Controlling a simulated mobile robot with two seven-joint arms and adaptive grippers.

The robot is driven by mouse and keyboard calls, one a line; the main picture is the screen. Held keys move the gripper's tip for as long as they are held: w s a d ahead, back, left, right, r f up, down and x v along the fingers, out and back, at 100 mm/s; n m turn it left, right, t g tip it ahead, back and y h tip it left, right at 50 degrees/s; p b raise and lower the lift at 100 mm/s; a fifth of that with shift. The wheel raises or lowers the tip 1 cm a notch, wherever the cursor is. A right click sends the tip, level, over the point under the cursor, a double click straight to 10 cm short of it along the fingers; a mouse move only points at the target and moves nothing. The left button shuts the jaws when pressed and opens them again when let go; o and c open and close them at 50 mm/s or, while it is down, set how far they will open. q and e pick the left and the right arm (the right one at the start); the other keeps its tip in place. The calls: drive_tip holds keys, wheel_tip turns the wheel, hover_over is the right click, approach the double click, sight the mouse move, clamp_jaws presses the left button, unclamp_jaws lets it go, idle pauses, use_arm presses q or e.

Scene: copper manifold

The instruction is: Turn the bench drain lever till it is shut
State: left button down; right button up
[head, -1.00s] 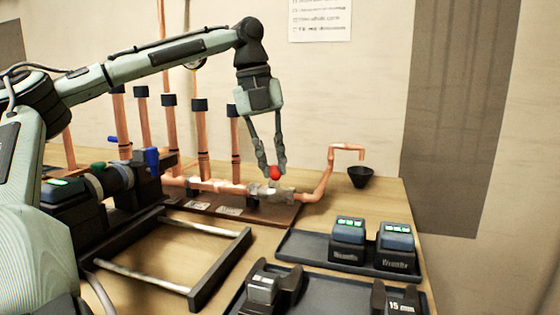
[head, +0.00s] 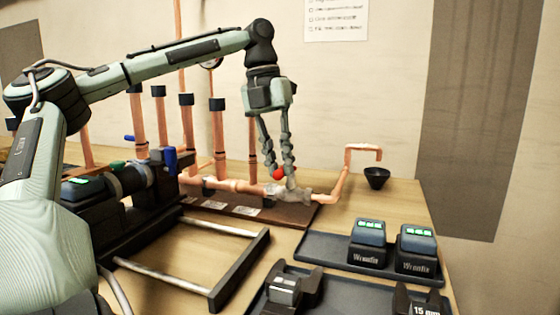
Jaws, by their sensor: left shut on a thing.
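The bench drain lever has a red end (head: 279,174) that shows at the drain valve on the copper manifold (head: 235,185). My left gripper (head: 284,172) points down from above with its fingers around the red end and is shut on it. The fingers hide most of the lever, so its exact angle is hard to tell. The grey valve body (head: 299,194) sits just right of and below the fingertips. A copper drain pipe (head: 346,172) runs on from it, rising and bending right over a black funnel cup (head: 376,177). My right gripper is not in view.
Upright copper stubs with dark caps (head: 218,104) stand behind the manifold, left of the gripper. A blue handle (head: 171,160) is at left. A black frame with metal rails (head: 240,270) lies in front. A tray (head: 312,248) with batteries (head: 368,240) stands front right.

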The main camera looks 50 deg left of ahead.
use_arm(q)
drive_tip(key=shift+a, duration=0.1)
drive_tip(key=c, duration=1.5)
unclamp_jaws()
drive_tip(key=shift+s+a, duration=0.1)
drive_tip(key=shift+s, duration=0.05)
drive_tip(key=shift+o, duration=0.2)
wheel_tip(320, 180, up, 12)
drive_tip(key=s+a, duration=0.1)
drive_tip(key=a, duration=0.1)
drive_tip(key=shift+f, duration=0.15)
